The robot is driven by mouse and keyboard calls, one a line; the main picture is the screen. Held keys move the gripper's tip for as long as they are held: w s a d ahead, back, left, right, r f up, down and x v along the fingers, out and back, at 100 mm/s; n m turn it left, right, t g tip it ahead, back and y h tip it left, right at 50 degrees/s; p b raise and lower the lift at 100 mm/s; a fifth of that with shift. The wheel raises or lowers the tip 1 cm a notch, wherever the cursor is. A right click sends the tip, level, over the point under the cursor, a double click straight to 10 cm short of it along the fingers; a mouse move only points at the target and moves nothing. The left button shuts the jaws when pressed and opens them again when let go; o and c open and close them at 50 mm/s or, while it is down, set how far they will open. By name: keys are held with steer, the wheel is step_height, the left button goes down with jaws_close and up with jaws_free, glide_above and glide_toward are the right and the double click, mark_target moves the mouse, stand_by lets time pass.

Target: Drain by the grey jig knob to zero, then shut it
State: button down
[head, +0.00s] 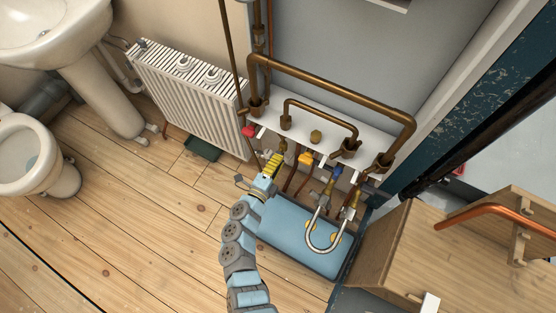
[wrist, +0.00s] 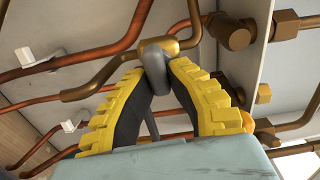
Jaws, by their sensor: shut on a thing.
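The grey knob (wrist: 157,52) sits on a brass fitting at the top middle of the wrist view. My gripper (wrist: 157,66) has its two yellow ridged fingers angled together, with the tips shut on the grey knob from both sides. In the head view my gripper (head: 275,160) is under the left part of the white pipe shelf, and there I cannot make out the grey knob behind the fingers. No gauge reading can be made out in either view.
A red knob (head: 248,131) is left of my gripper; a yellow knob (head: 305,158) and a blue knob (head: 337,171) are to its right. A looped hose (head: 312,237) hangs over a blue mat (head: 290,244). A radiator (head: 190,95) stands left. Copper pipes (wrist: 100,55) run close around the fingers.

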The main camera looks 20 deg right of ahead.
steer(key=shift+f+m, duration=0.15)
steer(key=shift+m, duration=0.35)
steer(key=c, duration=1)
jaws_free()
steer(key=shift+d, duration=0.15)
steer(key=v, duration=1.2)
